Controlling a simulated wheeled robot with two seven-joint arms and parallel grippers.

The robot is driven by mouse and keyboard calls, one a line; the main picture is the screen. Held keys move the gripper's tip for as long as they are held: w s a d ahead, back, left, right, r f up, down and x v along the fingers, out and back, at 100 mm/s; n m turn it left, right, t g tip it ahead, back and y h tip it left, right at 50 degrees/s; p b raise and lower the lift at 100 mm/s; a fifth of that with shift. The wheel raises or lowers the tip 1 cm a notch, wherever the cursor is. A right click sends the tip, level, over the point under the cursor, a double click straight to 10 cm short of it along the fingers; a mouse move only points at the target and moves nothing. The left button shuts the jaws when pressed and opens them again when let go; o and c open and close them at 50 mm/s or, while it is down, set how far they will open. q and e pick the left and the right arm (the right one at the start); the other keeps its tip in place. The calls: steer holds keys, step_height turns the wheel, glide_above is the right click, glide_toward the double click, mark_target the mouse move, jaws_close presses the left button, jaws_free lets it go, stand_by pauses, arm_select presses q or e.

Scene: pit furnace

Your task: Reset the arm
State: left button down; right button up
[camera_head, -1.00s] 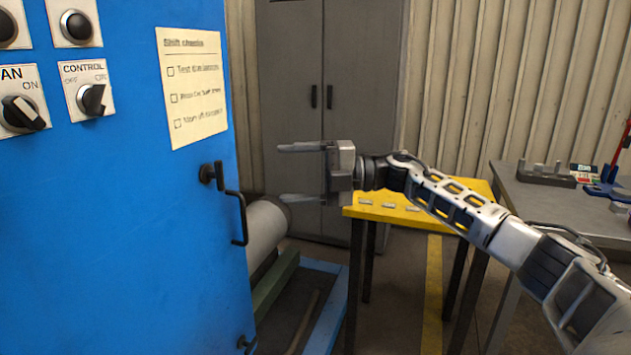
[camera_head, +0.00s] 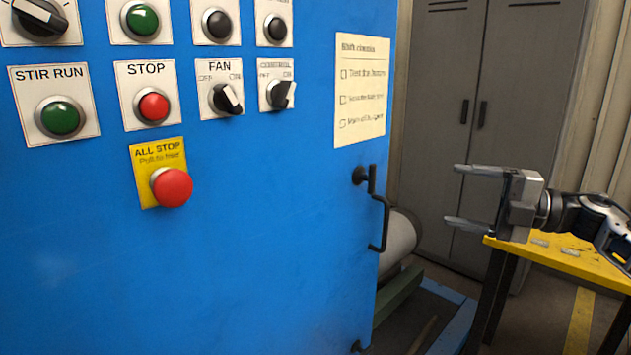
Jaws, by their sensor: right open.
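My right gripper (camera_head: 456,194) is open and empty, its two fingers apart and pointing left. It is in mid-air at the right of the head view, in front of the grey cabinet and to the right of the blue panel (camera_head: 240,260). A gap lies between its fingertips and the black door handle (camera_head: 383,210) of the blue panel. My right arm (camera_head: 590,218) comes in from the right edge. My left gripper is out of view.
The blue panel carries a red ALL STOP button (camera_head: 173,187), a FAN switch (camera_head: 227,98) and a paper checklist (camera_head: 361,90). A yellow-topped table (camera_head: 590,264) stands below my right arm. A grey cabinet (camera_head: 425,120) stands behind. A grey cylinder (camera_head: 399,238) lies behind the panel's edge.

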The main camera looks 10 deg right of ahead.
steer(key=s+a+f+m+t+h, duration=0.2)
steer(key=a+f+m+t, duration=0.1)
steer(key=a+f+m, duration=0.6)
steer(key=s+a+f+m+t+h, duration=0.1)
steer(key=s+a+f+m+t, duration=0.3)
steer(key=a+f, duration=0.5)
steer(key=s+f+m+g+h, duration=0.5)
steer(key=s+f+m+h, duration=0.4)
steer(key=s+f+m, duration=0.5)
steer(key=s+f, duration=0.4)
steer(key=s, duration=0.1)
steer(key=shift+s+f+m+h, duration=0.3)
steer(key=shift+s+f+m, duration=0.05)
steer(key=shift+f+m, duration=0.05)
steer(key=shift+d+g, duration=0.1)
steer(key=shift+g, duration=0.2)
